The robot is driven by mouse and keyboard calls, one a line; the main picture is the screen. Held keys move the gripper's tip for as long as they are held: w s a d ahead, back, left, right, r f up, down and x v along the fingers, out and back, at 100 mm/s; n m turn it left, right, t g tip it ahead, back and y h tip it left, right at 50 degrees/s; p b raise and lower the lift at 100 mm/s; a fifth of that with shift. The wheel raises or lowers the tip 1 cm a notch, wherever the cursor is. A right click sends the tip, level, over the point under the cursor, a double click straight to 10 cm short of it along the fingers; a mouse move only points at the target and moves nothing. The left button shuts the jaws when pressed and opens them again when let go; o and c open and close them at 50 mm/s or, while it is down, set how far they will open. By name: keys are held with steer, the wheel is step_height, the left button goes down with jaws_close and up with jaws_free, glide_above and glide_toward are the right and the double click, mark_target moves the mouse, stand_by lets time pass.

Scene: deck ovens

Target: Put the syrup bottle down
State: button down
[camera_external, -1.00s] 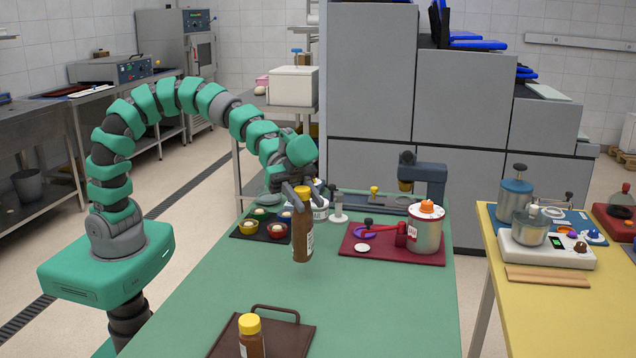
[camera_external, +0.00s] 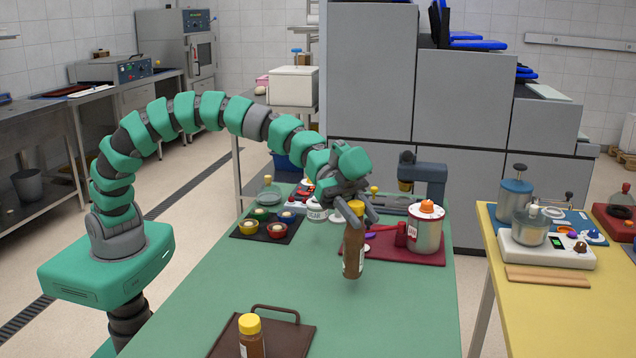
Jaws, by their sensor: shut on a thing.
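The syrup bottle (camera_external: 353,249) is brown with a yellow cap and a pale label. It hangs nearly upright over the green table (camera_external: 210,290), in front of the dark red mat. My gripper (camera_external: 356,214) is shut on it near the cap. The bottle's base appears to be above the tabletop; the exact gap is hard to tell. A second brown bottle with a yellow cap (camera_external: 251,338) stands on a brown tray (camera_external: 290,338) at the front edge of the picture.
A dark mat (camera_external: 272,239) with several small bowls lies at the back left. The green table's middle and front right are clear. A yellow table (camera_external: 560,310) stands to the right.

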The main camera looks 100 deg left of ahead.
steer(key=shift+w+d+f+b, duration=0.2)
steer(key=shift+w+f+b, duration=0.1)
steer(key=shift+w+f, duration=1.75)
steer(key=c, duration=1)
jaws_free()
steer(key=v, duration=1.2)
steer(key=shift+p, duration=0.45)
